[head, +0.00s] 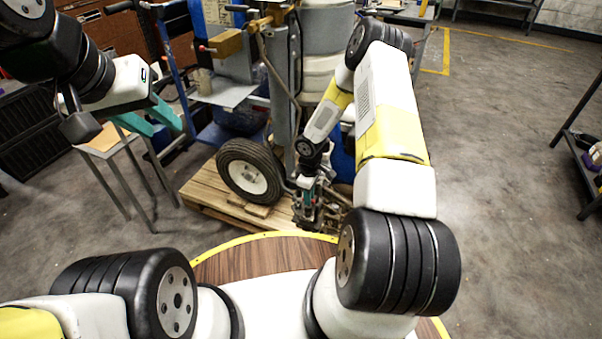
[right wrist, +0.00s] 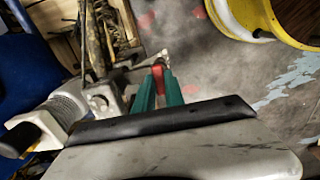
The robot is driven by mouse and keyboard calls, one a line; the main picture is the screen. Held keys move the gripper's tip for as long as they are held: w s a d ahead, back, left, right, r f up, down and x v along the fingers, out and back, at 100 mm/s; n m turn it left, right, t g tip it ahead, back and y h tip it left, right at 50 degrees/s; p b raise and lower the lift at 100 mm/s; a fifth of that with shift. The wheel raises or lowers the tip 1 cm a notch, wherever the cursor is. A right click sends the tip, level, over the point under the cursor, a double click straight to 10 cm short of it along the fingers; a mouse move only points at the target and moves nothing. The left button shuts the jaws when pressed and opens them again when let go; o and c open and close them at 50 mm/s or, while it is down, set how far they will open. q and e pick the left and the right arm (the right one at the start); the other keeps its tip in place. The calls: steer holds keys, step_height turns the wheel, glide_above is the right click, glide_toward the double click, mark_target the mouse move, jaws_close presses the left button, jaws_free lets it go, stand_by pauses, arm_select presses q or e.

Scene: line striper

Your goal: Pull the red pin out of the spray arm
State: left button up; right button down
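The red pin (right wrist: 158,76) sits at a metal bracket of the spray arm (right wrist: 104,98) in the right wrist view. The teal fingers of my right gripper (right wrist: 160,82) lie on either side of it and appear closed on it, with no clear gap. In the head view my right gripper (head: 306,207) is low beside the line striper (head: 283,110), right of its wheel; the pin is too small to make out there. My left gripper (head: 163,128) is at the left, its teal fingers apart and empty, away from the machine.
The striper stands on a wooden pallet (head: 205,194), with a black-tyred wheel (head: 250,171) at its front. A small stool (head: 103,141) is below my left gripper. A shelf (head: 585,165) stands at the far right. Open floor (head: 500,140) lies to the right.

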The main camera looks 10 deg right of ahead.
steer(key=shift+r, duration=0.65)
steer(key=shift+r, duration=3.35)
